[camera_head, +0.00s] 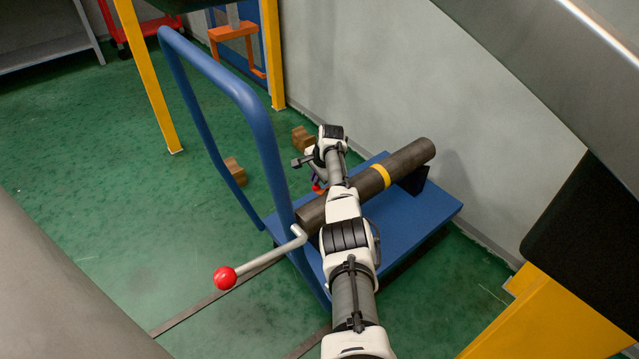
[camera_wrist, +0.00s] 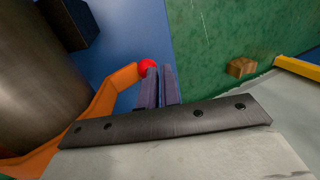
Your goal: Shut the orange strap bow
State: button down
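The orange strap bow (camera_wrist: 105,97) curves around the near side of a thick grey pipe (camera_wrist: 38,75) in the wrist view. A red ball (camera_wrist: 147,65) sits at its end. In the head view only a bit of orange (camera_head: 320,191) and red shows beside the pipe (camera_head: 407,158), behind my arm. My gripper (camera_wrist: 160,74) has its two dark fingers close together, with nothing visible between them. The fingers are right beside the red ball and the bow's end; whether they touch is unclear. The bow's far end and its fastening are hidden.
The pipe lies on a blue cart (camera_head: 433,204) with a tall blue handle (camera_head: 232,85). A grey crank with a red knob (camera_head: 225,278) sticks out left. Brown blocks (camera_head: 235,170) lie on the green floor. A grey wall stands behind, and a yellow post (camera_head: 148,75) stands left.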

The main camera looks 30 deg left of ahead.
jog(key=shift+f, duration=0.45)
jog(key=shift+r, duration=0.15)
jog(key=shift+r+p, duration=0.7)
jog(key=shift+p, duration=0.3)
notch_tip(320, 180, up, 13)
jog(key=p, duration=0.5)
jog(key=shift+r, duration=0.15)
